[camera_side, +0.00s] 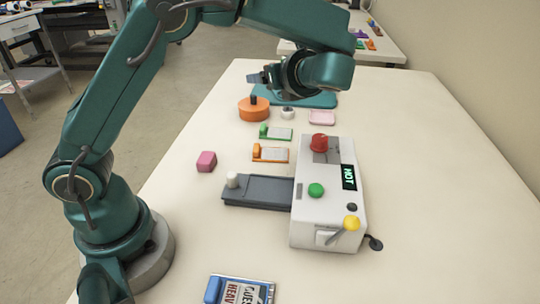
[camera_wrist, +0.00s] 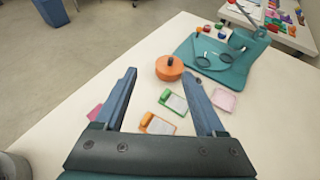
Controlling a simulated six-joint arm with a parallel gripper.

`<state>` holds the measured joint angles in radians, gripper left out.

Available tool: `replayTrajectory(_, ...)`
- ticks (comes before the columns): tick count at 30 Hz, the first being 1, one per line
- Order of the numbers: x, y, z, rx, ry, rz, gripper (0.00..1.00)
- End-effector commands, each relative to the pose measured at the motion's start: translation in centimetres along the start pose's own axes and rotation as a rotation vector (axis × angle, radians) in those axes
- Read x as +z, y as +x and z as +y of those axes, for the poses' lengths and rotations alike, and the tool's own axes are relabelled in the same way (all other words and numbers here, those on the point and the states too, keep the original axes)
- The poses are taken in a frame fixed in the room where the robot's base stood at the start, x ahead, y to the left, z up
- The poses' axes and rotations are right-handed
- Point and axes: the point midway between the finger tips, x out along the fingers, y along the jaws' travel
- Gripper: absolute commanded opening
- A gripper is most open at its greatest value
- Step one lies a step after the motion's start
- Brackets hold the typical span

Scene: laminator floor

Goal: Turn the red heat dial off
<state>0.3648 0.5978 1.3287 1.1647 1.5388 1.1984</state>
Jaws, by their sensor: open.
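The red heat dial (camera_side: 319,142) sits on the top of the white laminator (camera_side: 328,240), toward its far end. A small display (camera_side: 349,177) beside it reads HOT in green. A green button (camera_side: 316,190) and a yellow-knobbed lever (camera_side: 351,223) are on the same machine. My gripper (camera_side: 262,77) is above the far part of the table, beyond and to the left of the dial, apart from it. In the wrist view my gripper (camera_wrist: 165,90) is open, with nothing between its fingers. The laminator and dial do not show in the wrist view.
A grey feed tray (camera_side: 262,190) extends left from the laminator. An orange round container (camera_side: 253,110), green-clipped card (camera_side: 278,133), orange-clipped card (camera_side: 271,154) and pink block (camera_side: 206,161) lie nearby. The table's right side is clear.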

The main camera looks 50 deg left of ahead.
Motion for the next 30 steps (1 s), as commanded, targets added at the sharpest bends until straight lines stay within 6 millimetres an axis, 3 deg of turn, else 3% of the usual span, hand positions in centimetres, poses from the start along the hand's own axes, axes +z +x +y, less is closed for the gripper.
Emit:
replayTrajectory(12,0.2,0.2,0.2,0.001,0.0,0.003,0.74)
replayTrajectory(16,-0.9,0.6,0.8,0.029,-0.027,0.08,0.74)
replayTrajectory(23,-7.2,0.5,2.7,0.18,-0.25,0.519,0.74)
replayTrajectory(27,-9.9,-1.6,2.0,0.284,-0.492,0.817,0.74)
replayTrajectory(30,-10.4,-3.3,0.4,0.355,-0.693,1.006,0.74)
